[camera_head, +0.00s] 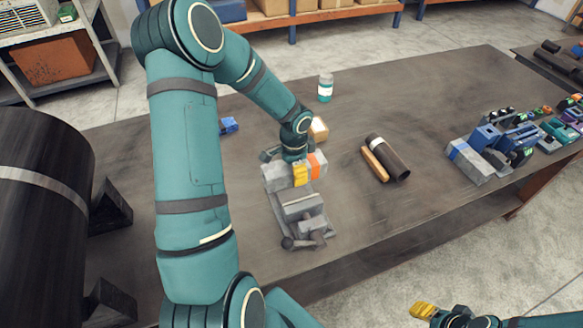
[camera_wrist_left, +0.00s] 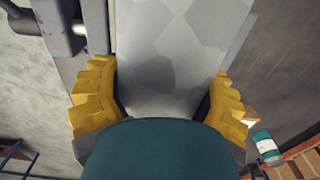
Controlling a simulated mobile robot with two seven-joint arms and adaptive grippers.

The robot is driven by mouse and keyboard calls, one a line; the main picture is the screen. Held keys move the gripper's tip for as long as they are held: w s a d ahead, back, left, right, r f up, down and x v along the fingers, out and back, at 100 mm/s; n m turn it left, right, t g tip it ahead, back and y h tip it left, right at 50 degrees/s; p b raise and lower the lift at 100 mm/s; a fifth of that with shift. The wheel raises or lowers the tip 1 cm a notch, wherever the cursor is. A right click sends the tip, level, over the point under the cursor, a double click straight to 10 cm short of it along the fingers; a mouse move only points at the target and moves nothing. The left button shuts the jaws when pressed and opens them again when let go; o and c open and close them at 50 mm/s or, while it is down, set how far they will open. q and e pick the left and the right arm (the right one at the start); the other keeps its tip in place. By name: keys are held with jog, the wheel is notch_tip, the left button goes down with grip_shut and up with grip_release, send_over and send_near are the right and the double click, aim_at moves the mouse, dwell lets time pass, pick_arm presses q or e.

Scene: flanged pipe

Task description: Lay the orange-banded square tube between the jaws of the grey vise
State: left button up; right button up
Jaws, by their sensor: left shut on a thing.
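The orange-banded square tube (camera_head: 317,164) is grey and lies level, left to right, in the head view. My left gripper (camera_head: 301,174) is shut on it from above, its yellow fingers around the tube's middle. In the left wrist view the yellow fingers (camera_wrist_left: 160,105) flank the tube's broad grey face (camera_wrist_left: 165,55). The grey vise (camera_head: 303,210) stands on the table just below the tube in the picture. The tube and gripper hide its far part, so I cannot tell whether the tube sits between the jaws. My right gripper (camera_head: 424,311) is at the bottom right, its opening unclear.
A dark pipe (camera_head: 389,158) and a wooden piece (camera_head: 374,164) lie right of the vise. A bottle (camera_head: 325,88) and a small box (camera_head: 319,129) stand behind. A blue-banded tube (camera_head: 469,161) lies near several tools. A large dark pipe (camera_head: 40,215) stands left.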

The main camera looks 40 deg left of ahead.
aim_at(294, 196)
pick_arm(q)
jog(key=shift+f+b, duration=0.35)
jog(key=shift+f, duration=0.95)
notch_tip(294, 196, down, 2)
jog(key=shift+f+b, duration=0.15)
jog(key=shift+b, duration=0.7)
jog(key=shift+f+b, duration=1.9)
jog(key=shift+f, duration=0.3)
jog(key=o, duration=1.4)
jog(key=shift+c, duration=0.2)
notch_tip(294, 196, up, 12)
jog(key=shift+a, duration=0.15)
